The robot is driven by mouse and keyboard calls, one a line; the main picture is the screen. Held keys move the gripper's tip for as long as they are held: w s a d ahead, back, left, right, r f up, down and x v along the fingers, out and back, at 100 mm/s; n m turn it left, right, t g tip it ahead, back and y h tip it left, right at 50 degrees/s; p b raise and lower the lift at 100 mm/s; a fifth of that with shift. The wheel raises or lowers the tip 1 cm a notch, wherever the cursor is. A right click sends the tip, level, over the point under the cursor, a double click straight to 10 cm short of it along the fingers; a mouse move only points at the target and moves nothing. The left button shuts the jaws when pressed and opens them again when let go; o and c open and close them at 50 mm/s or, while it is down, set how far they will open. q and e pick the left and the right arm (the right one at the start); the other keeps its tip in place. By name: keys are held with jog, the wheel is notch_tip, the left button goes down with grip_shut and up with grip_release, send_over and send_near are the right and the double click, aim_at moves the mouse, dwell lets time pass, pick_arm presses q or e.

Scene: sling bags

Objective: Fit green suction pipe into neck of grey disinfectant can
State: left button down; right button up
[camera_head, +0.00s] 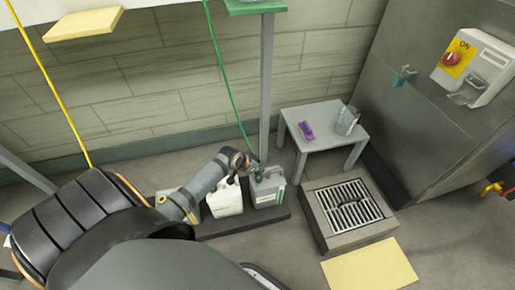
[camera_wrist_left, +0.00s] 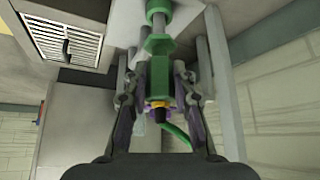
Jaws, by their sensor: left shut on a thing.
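The grey disinfectant can (camera_head: 268,190) stands at the right end of a dark low plinth in the head view. My left gripper (camera_head: 256,169) is directly over its top. In the left wrist view my left gripper (camera_wrist_left: 160,88) is shut on the green suction pipe (camera_wrist_left: 158,46), whose wider collars show beyond the fingers. A green hose (camera_head: 226,88) hangs from above down to the gripper and curves away from the pipe's yellow-and-black end in the wrist view. The gripper hides the can's neck, so I cannot tell whether the pipe's tip is in it. My right gripper is out of view.
A white can (camera_head: 226,203) stands left of the grey one on the plinth (camera_head: 240,224). A grey post (camera_head: 266,90) rises close behind. A small table (camera_head: 312,145) with a purple item (camera_head: 306,131) stands right, beyond a floor drain (camera_head: 352,204). A yellow hose (camera_head: 52,85) hangs left.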

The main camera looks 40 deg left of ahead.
pick_arm(q)
jog(key=shift+f+b, duration=1.15)
jog(key=shift+f, duration=0.65)
jog(key=c, duration=1)
grip_release()
jog(key=v, duration=1.2)
jog(key=shift+f, duration=0.1)
